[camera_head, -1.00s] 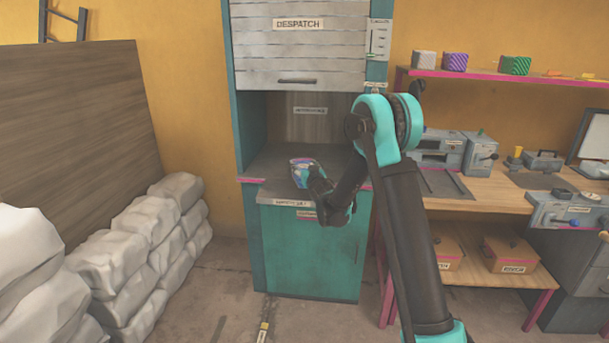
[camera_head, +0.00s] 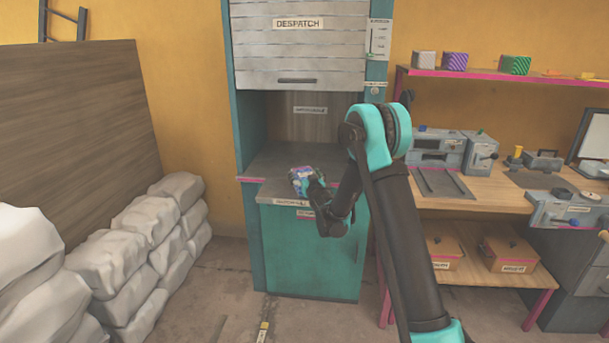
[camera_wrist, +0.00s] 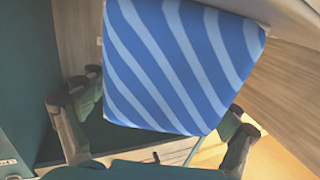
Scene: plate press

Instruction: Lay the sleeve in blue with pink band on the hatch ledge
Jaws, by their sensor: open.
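The sleeve (camera_head: 300,174) is at the front of the hatch ledge (camera_head: 270,168), under the raised shutter. In the wrist view the sleeve (camera_wrist: 180,65) shows a face with blue and pale blue diagonal stripes; no pink band shows on that face. My gripper (camera_head: 307,187) is at the sleeve, reaching in from the front right. In the wrist view my gripper (camera_wrist: 165,98) is open, with one finger on each side of the sleeve. Whether the fingers touch it is unclear. The sleeve's underside is hidden, so I cannot tell whether it rests fully on the ledge.
The despatch shutter (camera_head: 298,50) hangs above the opening. A workbench (camera_head: 490,195) with grey machines is at the right, below a shelf (camera_head: 550,80) with several wrapped blocks. White sacks (camera_head: 125,260) are piled at the left. The ledge's left part is clear.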

